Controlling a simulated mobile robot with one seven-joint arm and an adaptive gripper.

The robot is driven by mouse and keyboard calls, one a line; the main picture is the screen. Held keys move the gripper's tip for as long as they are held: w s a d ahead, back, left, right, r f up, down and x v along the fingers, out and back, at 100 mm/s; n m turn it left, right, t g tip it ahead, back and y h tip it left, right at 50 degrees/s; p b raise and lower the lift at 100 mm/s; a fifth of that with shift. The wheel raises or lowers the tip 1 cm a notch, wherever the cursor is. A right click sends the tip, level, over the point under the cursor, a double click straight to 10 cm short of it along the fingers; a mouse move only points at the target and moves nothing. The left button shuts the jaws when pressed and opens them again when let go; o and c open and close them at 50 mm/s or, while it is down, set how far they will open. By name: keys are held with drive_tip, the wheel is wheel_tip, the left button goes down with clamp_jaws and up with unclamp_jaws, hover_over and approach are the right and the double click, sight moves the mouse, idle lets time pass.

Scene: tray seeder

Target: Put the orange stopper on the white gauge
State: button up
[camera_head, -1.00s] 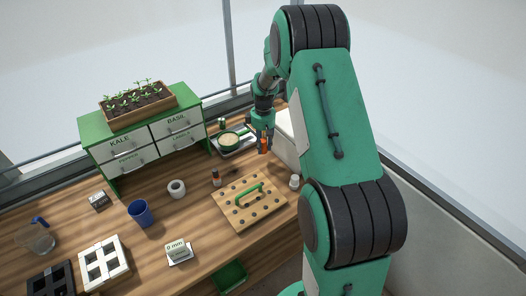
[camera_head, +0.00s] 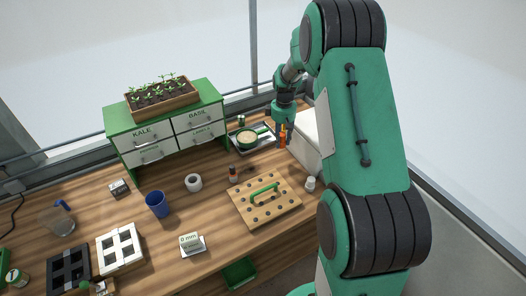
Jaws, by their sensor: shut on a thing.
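My gripper (camera_head: 282,127) points down at the back right of the bench and is shut on the orange stopper (camera_head: 282,140). The fingers partly hide the stopper. It is just right of the metal tray, and I cannot tell its height above the bench. The white gauge appears to be the small pale block marked "0 mm" (camera_head: 190,240) on a white base at the front middle of the bench. My gripper is well apart from it, farther back and to the right. Nothing visible sits on the gauge.
A wooden peg board (camera_head: 285,212) with a green handle lies between gripper and gauge. Nearby are a small dark bottle (camera_head: 233,174), white roll (camera_head: 193,183), blue cup (camera_head: 157,206) and white bottle (camera_head: 310,184). A green drawer cabinet (camera_head: 146,152) stands behind. Bare bench surrounds the gauge.

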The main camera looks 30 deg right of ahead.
drive_tip(key=shift+a, duration=0.1)
drive_tip(key=s+a+r+n+p, duration=0.15)
drive_tip(key=s+a+n, duration=0.3)
drive_tip(key=a, duration=0.95)
drive_tip(key=s+a+r+n+p, duration=0.15)
drive_tip(key=s+a+n, duration=0.35)
drive_tip(key=a, duration=1)
drive_tip(key=s+a+n, duration=0.2)
drive_tip(key=s+a, duration=0.3)
drive_tip(key=s, duration=0.3)
drive_tip(key=s+a+n+p, duration=0.1)
drive_tip(key=s+a+n, duration=0.1)
drive_tip(key=s+a, duration=0.3)
drive_tip(key=s+a+n, duration=0.3)
drive_tip(key=s+a, duration=0.1)
drive_tip(key=s, duration=0.8)
drive_tip(key=shift+s+a+p, duration=0.15)
drive_tip(key=shift+a+p, duration=0.15)
drive_tip(key=shift+a, duration=0.1)
drive_tip(key=b, duration=0.1)
hover_over(188, 238)
drive_tip(key=shift+d+f, duration=0.1)
drive_tip(key=shift+f, duration=0.6)
